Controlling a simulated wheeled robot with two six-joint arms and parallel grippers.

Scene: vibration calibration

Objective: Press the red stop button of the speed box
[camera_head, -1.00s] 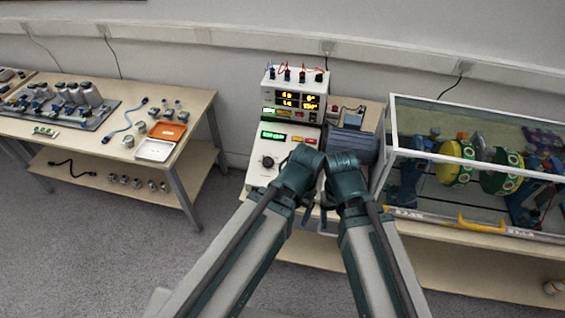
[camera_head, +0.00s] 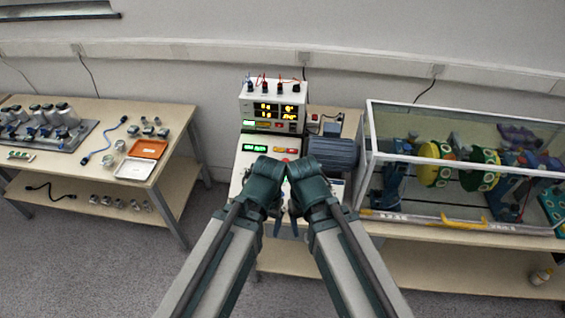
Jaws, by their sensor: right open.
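The speed box (camera_head: 251,158) is the lower white unit on the middle bench, with a lit green display (camera_head: 255,148). A yellow button and a small red button (camera_head: 292,151) sit to the right of the display. My two forearms reach up from the bottom and their wrists cover the box's lower front, including its knob. My left gripper (camera_head: 277,228) and right gripper (camera_head: 294,224) point down below the wrists, small and partly hidden. The right one is open and apart from the red button. The left jaws are too small to read.
A power supply (camera_head: 273,101) with yellow digits and leads stands behind the speed box. A grey motor (camera_head: 333,152) is just right of my right wrist. A glass-walled case (camera_head: 367,150) with a rotor rig fills the right. A left table (camera_head: 176,112) holds parts and trays.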

